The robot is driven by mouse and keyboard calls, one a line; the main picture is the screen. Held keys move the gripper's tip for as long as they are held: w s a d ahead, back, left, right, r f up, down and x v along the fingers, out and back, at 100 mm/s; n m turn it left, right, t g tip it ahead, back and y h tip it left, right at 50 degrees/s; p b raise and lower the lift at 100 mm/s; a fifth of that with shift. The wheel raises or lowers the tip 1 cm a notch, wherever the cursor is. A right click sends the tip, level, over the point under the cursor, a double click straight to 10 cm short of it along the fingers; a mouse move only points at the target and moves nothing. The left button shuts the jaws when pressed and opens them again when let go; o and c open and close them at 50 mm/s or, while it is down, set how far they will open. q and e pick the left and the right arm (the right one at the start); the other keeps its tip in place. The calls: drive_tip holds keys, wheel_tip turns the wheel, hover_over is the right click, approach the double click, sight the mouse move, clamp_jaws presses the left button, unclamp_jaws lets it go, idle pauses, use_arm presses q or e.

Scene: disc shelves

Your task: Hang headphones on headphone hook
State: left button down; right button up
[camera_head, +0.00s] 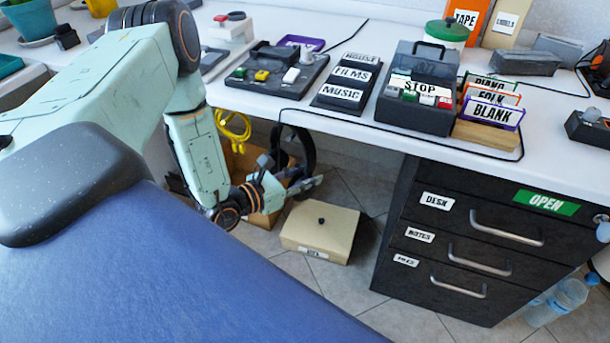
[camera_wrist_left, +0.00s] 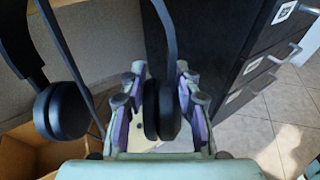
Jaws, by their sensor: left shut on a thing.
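The black headphones (camera_head: 306,150) are below the front edge of the desk in the head view, partly hidden by the desk. In the left wrist view, one padded ear cup (camera_wrist_left: 162,110) sits between the fingers of my left gripper (camera_wrist_left: 160,103), which is shut on it. The other ear cup (camera_wrist_left: 62,112) hangs free at the left, with the band rising out of the top of the picture. My left gripper (camera_head: 285,186) also shows in the head view, low beside the headphones. I cannot make out the headphone hook. My right gripper is not in view.
The white desk (camera_head: 340,135) overhangs this spot. A black drawer cabinet (camera_head: 400,270) stands to the right. A beige box (camera_head: 320,230) lies on the tiled floor, and a cardboard box (camera_head: 255,165) with a yellow cable (camera_head: 233,128) is behind my arm. A black cable crosses the desk.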

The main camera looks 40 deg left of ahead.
use_arm(q)
drive_tip(key=c, duration=0.9)
unclamp_jaws()
drive_tip(key=v, duration=0.7)
drive_tip(key=shift+s, duration=0.25)
drive_tip(key=shift+r, duration=0.1)
